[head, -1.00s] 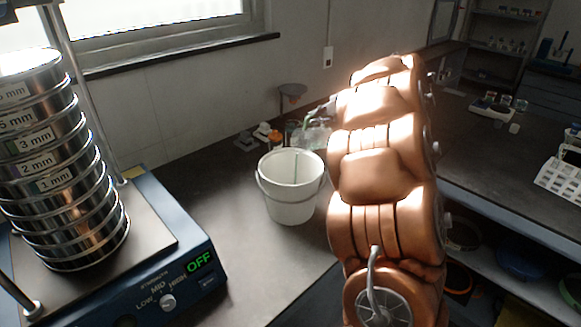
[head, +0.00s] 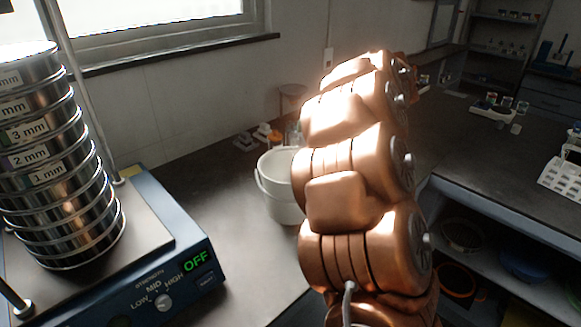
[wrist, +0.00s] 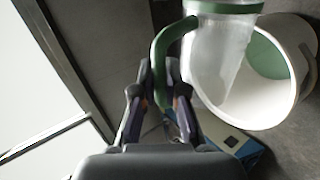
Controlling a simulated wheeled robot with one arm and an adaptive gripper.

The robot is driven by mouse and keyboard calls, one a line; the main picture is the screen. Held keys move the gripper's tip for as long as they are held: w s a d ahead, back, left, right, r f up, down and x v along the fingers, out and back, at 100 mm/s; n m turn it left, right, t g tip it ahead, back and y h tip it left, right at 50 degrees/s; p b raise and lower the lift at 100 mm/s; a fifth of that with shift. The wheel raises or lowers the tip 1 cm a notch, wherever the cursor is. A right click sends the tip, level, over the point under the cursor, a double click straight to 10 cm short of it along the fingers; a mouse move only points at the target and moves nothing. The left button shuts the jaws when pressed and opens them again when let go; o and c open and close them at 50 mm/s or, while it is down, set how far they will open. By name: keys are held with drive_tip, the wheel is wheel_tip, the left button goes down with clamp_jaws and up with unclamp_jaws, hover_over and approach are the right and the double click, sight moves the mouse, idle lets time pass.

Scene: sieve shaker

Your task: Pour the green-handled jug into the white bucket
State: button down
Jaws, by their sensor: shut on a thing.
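The white bucket (head: 276,186) stands on the dark bench, its right side hidden by my arm in the head view. In the wrist view the bucket (wrist: 307,52) is at the right, with a green area inside it. The clear jug (wrist: 215,60) has a green rim band and a green handle (wrist: 161,50). My gripper (wrist: 158,80) is shut on that handle. The jug overlaps the bucket's left side in the wrist view; its height above it and its exact tilt I cannot tell. In the head view my arm hides the gripper and jug.
A sieve stack (head: 60,170) stands on a blue shaker base (head: 165,250) reading OFF at the left. Small items, including an orange-capped jar (head: 275,137), sit behind the bucket. A second bench (head: 470,150) with a white rack (head: 565,175) is at the right.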

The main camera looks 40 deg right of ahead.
drive_tip(key=shift+r+p, duration=0.2)
drive_tip(key=shift+p, duration=0.25)
drive_tip(key=shift+d+r+m+y+p, duration=0.25)
drive_tip(key=shift+d+m+y+p, duration=0.2)
drive_tip(key=shift+d+p, duration=0.45)
drive_tip(key=shift+d+f+m+y+p, duration=0.2)
drive_tip(key=shift+d+f+y+p, duration=0.15)
drive_tip(key=shift+d, duration=0.25)
drive_tip(key=shift+d+f+m+y+p, duration=0.15)
drive_tip(key=shift+d+f+y+p, duration=0.05)
drive_tip(key=shift+d+p, duration=0.6)
drive_tip(key=shift+p, duration=0.1)
drive_tip(key=shift+f, duration=0.2)
drive_tip(key=shift+r+p, duration=0.1)
drive_tip(key=shift+p, duration=0.25)
drive_tip(key=shift+d+r+m+y+p, duration=0.2)
drive_tip(key=shift+d+m+y+p, duration=0.15)
drive_tip(key=shift+p, duration=0.75)
drive_tip(key=d+m+y+p, duration=0.2)
drive_tip(key=p, duration=0.7)
drive_tip(key=shift+f+t, duration=0.1)
drive_tip(key=shift+t, duration=0.2)
